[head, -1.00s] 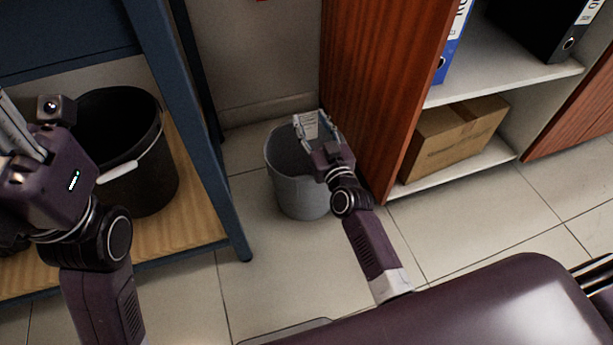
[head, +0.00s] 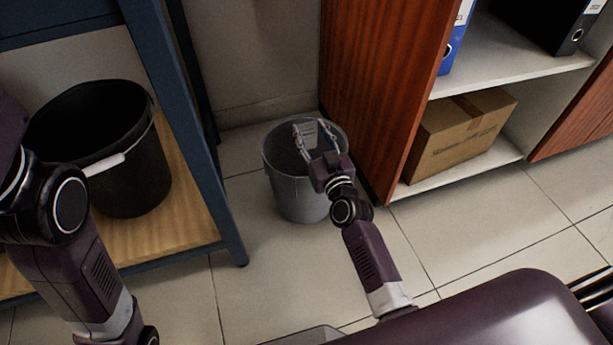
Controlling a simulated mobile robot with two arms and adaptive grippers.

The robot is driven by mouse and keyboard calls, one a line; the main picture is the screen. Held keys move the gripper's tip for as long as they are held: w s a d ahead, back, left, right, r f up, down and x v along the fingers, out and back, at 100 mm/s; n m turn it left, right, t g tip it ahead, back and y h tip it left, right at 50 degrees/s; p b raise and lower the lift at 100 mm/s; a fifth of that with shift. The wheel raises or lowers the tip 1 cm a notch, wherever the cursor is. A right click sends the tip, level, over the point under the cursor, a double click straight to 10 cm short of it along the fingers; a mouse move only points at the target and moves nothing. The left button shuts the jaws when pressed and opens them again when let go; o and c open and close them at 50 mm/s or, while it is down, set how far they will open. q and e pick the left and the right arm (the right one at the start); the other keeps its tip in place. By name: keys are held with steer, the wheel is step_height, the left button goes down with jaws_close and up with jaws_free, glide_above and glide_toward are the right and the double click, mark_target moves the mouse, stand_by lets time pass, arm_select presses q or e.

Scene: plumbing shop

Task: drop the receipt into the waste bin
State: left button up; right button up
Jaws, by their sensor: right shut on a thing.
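The waste bin (head: 290,197) is a round grey bin standing on the tiled floor, between the blue bench leg and the wooden cabinet side. My right gripper (head: 313,128) is over the bin's mouth, its fingers pointing away from me. It is shut on the receipt (head: 315,136), a small pale grey piece between the fingers that is hard to make out. The receipt lies within the outline of the bin's opening; its exact height over the rim I cannot tell. My left gripper's fingers are outside the view; only that arm shows at the left.
A black bucket (head: 139,181) stands on the wooden lower shelf (head: 185,222) of the blue bench (head: 180,130). At the right, a cabinet (head: 365,90) holds a cardboard box (head: 450,143) and binders (head: 457,40). Floor in front is clear.

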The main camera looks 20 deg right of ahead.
steer(key=o, duration=0.7)
steer(key=shift+o, duration=0.2)
steer(key=s, duration=1.2)
steer(key=shift+d, duration=0.2)
